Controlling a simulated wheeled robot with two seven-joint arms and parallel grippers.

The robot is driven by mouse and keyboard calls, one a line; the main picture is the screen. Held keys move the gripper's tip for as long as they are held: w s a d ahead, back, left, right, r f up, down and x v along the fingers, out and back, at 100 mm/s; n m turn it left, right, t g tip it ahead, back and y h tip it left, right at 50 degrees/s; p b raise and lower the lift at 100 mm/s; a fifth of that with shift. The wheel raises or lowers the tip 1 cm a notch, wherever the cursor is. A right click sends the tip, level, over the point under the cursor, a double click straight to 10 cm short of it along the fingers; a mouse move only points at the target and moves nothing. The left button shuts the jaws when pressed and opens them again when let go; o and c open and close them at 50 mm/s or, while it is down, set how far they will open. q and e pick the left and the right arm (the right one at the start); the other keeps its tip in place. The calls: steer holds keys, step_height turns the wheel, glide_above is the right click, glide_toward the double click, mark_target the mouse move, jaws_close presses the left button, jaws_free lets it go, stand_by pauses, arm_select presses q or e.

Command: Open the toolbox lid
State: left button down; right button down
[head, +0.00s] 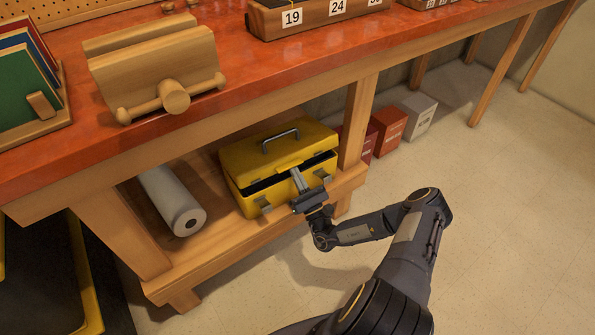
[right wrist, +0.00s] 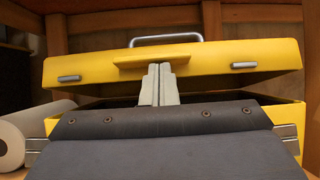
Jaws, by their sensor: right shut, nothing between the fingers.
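The yellow toolbox (head: 257,195) sits on the low wooden shelf under the bench. Its lid (head: 268,149), with a grey handle on top, stands slightly raised, leaving a dark gap at the front. In the right wrist view the lid (right wrist: 215,62) has a yellow front lip (right wrist: 152,60) and two grey catches. My right gripper (head: 296,174) is at the middle of the toolbox front. Its fingers (right wrist: 158,82) are together and empty, with the tips at or just under the lip; whether they touch cannot be told. The toolbox inside is hidden. My left gripper is not in view.
A white paper roll (head: 172,201) lies on the shelf left of the toolbox. A bench leg (head: 357,120) stands close at its right, with red and white boxes (head: 389,130) beyond. The red bench top (head: 245,75) overhangs the shelf. The floor in front is clear.

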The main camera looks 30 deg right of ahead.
steer(key=w+r+g+p, duration=0.1)
steer(key=r+p, duration=0.2)
steer(key=p, duration=0.2)
steer(key=w+r+g+p, duration=0.1)
steer(key=r+g+p, duration=0.1)
steer(key=r+p, duration=0.2)
steer(key=w+r+g+p, duration=0.1)
steer(key=r+p, duration=0.2)
steer(key=p, duration=0.3)
steer(key=shift+w+r+g, duration=0.25)
steer(key=shift+r+g, duration=0.05)
steer(key=w+r+g+p, duration=0.1)
steer(key=w+r+p, duration=0.4)
steer(key=w+p, duration=0.1)
steer(key=shift+w+g+p, duration=0.3)
steer(key=shift+w+g, duration=0.05)
steer(key=shift+g, duration=0.05)
